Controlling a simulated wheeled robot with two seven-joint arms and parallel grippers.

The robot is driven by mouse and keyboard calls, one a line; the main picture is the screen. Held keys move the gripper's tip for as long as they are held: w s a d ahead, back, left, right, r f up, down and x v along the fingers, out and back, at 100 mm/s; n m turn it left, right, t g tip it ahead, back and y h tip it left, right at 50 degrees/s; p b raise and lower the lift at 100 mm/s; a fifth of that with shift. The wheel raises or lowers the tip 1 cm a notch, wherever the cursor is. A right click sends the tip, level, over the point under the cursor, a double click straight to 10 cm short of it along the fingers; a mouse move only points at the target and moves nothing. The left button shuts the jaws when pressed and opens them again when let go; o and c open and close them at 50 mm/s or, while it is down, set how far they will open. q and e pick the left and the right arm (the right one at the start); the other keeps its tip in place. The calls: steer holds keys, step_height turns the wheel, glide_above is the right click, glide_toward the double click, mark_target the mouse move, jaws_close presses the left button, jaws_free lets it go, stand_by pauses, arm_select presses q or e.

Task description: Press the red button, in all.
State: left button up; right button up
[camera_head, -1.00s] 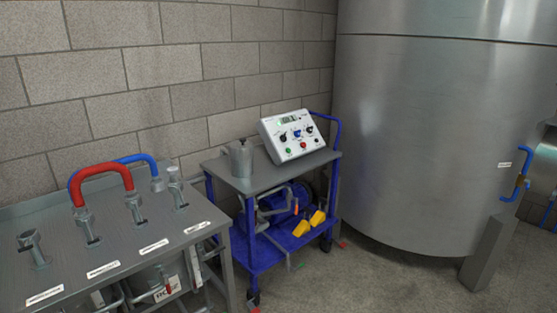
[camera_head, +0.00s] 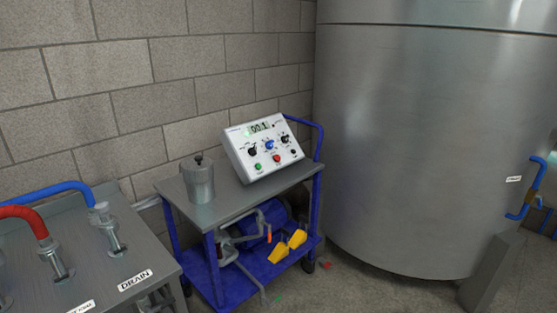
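The red button (camera_head: 277,158) is on the lower part of the sloped front of a white control box (camera_head: 240,142). A green button (camera_head: 258,167) is to its left and a dark knob or button to its right. Above them are a blue knob (camera_head: 269,145), two black knobs and a small display (camera_head: 259,127) that seems to read 00:1. The box stands on the grey top of a blue cart (camera_head: 222,218). Neither of my grippers is in view.
A grey lidded canister (camera_head: 199,180) stands on the cart left of the box. A steel bench (camera_head: 95,283) with red and blue hoses is at lower left. A large steel tank (camera_head: 420,140) fills the right.

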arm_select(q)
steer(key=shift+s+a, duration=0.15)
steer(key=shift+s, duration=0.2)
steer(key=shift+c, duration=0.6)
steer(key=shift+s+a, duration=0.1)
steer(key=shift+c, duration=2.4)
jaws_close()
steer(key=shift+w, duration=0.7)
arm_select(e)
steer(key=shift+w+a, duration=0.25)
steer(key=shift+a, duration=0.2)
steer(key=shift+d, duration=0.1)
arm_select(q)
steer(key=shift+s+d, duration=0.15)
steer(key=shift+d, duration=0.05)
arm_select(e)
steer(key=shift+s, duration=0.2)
